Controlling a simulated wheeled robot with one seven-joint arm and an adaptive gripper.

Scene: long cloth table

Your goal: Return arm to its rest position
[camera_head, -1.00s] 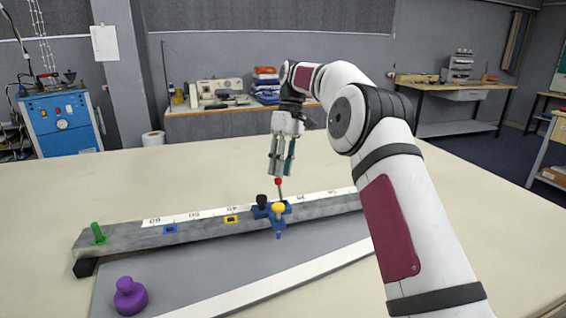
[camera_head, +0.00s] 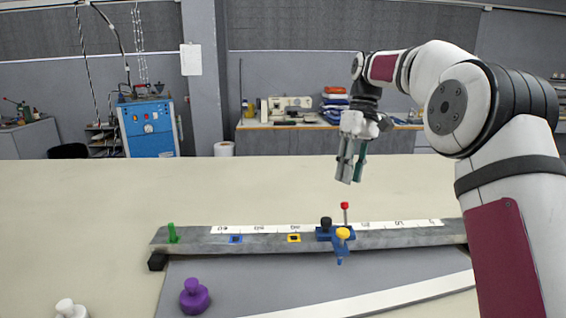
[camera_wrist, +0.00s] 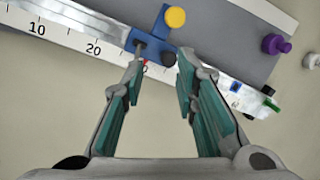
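My gripper (camera_head: 350,172) hangs pointing down above the far side of a grey rail, clear of everything. In the wrist view my gripper (camera_wrist: 160,60) has its two teal-padded fingers apart with nothing between them. Below it, a blue slider (camera_head: 339,257) sits on the grey rail (camera_head: 200,242). The slider carries a black knob (camera_head: 326,223), a yellow knob (camera_head: 343,234) and an upright red-tipped pin (camera_head: 344,206). In the wrist view the slider (camera_wrist: 150,42) lies beyond the fingertips.
The rail bears a white number scale (camera_head: 380,225), a blue marker (camera_head: 235,239), a yellow marker (camera_head: 294,238) and a green peg (camera_head: 172,233). A purple knobbed piece (camera_head: 194,296) and a white one (camera_head: 70,309) stand at front left. The cream table (camera_head: 90,200) is clear at left and behind.

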